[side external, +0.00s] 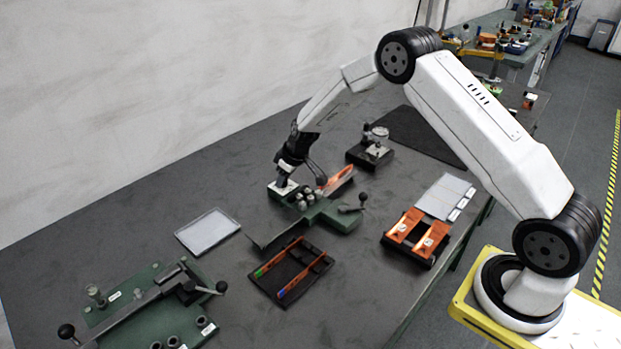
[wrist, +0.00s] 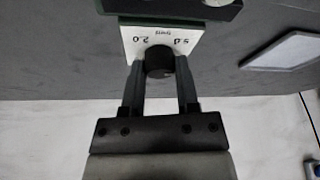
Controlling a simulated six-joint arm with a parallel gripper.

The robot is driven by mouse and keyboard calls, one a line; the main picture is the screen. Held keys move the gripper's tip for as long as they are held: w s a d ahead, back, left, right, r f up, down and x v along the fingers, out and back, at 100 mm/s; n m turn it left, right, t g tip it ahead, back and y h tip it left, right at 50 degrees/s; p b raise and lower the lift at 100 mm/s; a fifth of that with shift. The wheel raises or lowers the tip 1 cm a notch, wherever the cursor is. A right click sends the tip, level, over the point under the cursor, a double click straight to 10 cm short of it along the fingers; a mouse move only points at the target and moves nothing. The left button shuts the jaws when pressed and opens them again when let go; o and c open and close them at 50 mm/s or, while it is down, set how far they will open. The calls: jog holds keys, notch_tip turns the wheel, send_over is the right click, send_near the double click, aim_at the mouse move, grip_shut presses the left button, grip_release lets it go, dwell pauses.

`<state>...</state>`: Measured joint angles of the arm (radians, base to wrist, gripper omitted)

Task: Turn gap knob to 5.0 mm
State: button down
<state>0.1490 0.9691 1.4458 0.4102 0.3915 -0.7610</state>
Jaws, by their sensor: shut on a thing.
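The gap knob (wrist: 159,62) is a dark round knob on a white dial plate (wrist: 146,32) marked 2.0 and 5.0, seen upside down in the wrist view. My gripper (wrist: 160,72) is shut on the knob, one finger on either side. Which mark the knob points to cannot be told. In the side external view my gripper (side external: 284,181) reaches down to the white plate (side external: 278,191) at the back left of a green fixture (side external: 325,213), and hides the knob there.
An orange-handled part (side external: 340,180) and small metal cylinders (side external: 304,197) sit close to my gripper on the fixture. A black tray (side external: 290,270), a white panel (side external: 207,231), an orange-topped holder (side external: 415,236) and a larger green lever fixture (side external: 150,310) stand around. Bare table lies at left.

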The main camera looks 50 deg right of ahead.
jog(key=shift+d+f+n+g+y, duration=0.1)
jog(key=shift+n+g+y, duration=0.3)
jog(key=shift+n, duration=1)
jog(key=shift+n+g+y, duration=0.2)
jog(key=shift+n+y, duration=0.3)
jog(key=shift+n, duration=0.9)
jog(key=shift+s, duration=0.1)
jog(key=shift+c, duration=1.8)
grip_release()
jog(key=shift+r, duration=0.2)
jog(key=shift+d+r, duration=0.1)
jog(key=shift+r, duration=0.1)
jog(key=v, duration=0.7)
